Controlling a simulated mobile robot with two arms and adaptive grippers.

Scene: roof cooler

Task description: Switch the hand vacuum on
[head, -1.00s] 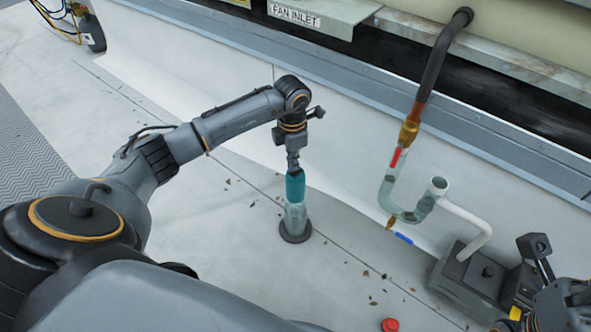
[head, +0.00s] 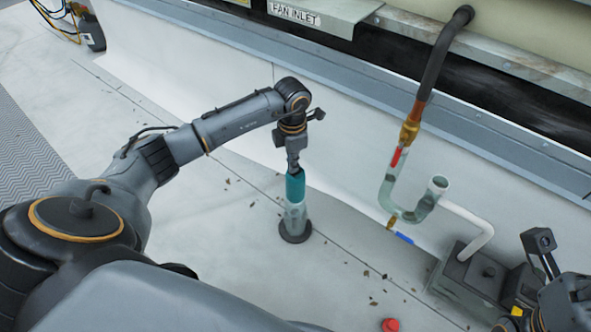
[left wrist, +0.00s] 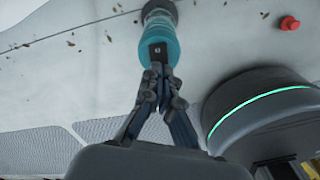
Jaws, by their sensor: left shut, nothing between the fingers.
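The hand vacuum (head: 296,216) stands upright on the roof floor, with a teal upper body, a clear lower part and a dark round foot. My left gripper (head: 293,167) is shut and empty, pointing down at its top end. In the left wrist view the shut fingertips (left wrist: 158,72) lie at the dark panel on the teal body (left wrist: 172,45), which carries a small light mark. I cannot tell whether they touch it. The fingers partly cover the panel.
A clear trap pipe (head: 388,195) with red and blue handles hangs right of the vacuum. A grey pump box (head: 465,272) stands further right. A red button (head: 390,325) is on the floor in front.

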